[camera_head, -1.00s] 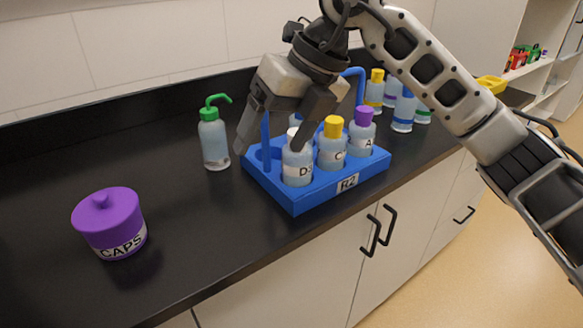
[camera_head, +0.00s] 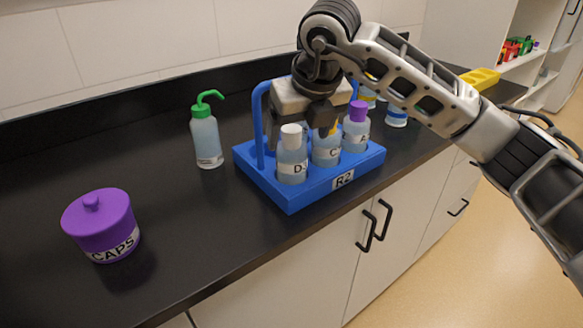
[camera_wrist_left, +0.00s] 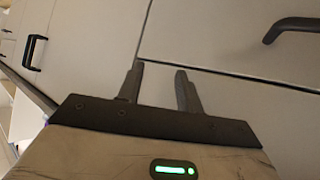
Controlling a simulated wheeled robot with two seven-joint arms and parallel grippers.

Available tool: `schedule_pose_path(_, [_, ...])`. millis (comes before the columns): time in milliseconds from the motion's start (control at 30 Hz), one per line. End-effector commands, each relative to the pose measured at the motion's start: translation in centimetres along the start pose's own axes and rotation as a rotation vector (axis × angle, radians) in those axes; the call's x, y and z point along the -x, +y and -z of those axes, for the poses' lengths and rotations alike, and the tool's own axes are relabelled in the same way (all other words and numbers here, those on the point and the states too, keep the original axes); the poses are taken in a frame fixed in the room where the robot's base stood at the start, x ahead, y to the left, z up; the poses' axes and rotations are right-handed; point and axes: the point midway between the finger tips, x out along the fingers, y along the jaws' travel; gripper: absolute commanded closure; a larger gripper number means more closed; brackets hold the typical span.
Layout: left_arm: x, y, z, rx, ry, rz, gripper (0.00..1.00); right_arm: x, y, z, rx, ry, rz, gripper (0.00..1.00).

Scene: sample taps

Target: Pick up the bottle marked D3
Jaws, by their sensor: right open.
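The bottle marked D3 (camera_head: 292,169), clear with a white cap, stands upright in the front left place of the blue rack R2 (camera_head: 290,199); only the D of its label reads clearly now. My right gripper (camera_head: 299,132) is open, pointing down over the rack. One finger shows left of the white cap and the other to its right, by the yellow-capped bottle; the gripper appears just behind D3, and I cannot tell whether it touches anything. My left gripper (camera_wrist_left: 158,72) is open and empty in the left wrist view, before pale cabinet fronts.
A yellow-capped bottle (camera_head: 327,151) and a purple-capped bottle (camera_head: 356,132) stand beside D3. The rack's blue handle rises close to my right gripper. A green-topped wash bottle (camera_head: 206,140) and a purple CAPS jar (camera_head: 101,226) stand left on the black counter, with free room between.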

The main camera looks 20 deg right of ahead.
Motion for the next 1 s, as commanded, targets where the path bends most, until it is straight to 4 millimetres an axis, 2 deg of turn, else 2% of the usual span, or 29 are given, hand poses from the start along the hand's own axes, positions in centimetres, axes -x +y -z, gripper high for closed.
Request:
schedule_pose_path(200, [0.5, -0.1, 0.7, -0.012, -0.003, 0.006, 0.64, -2.9, 0.5, -0.3, 0.000, 0.006, 0.000, 0.21])
schedule_pose_path(333, [0.3, -0.2, 0.3, -0.019, -0.012, 0.008, 0.64, -4.5, 0.4, -0.2, 0.000, 0.004, 0.000, 0.21])
schedule_pose_path(633, [0.2, -0.3, 0.1, -0.023, -0.017, 0.008, 0.64, -5.0, 0.4, -0.3, 0.002, 0.001, -0.001, 0.21])
schedule_pose_path(800, [0.2, -0.2, 0.2, -0.022, -0.014, 0.008, 0.64, -5.0, 0.4, -0.3, 0.001, 0.001, -0.001, 0.69])
schedule_pose_path(900, [0.3, -0.2, 0.3, -0.022, -0.012, 0.007, 0.64, -4.9, 0.4, -0.3, 0.001, -0.001, -0.002, 0.92])
schedule_pose_path(1000, [0.3, -0.2, 0.3, -0.022, -0.010, 0.007, 0.64, -4.9, 0.4, -0.3, 0.001, -0.001, -0.002, 0.92])
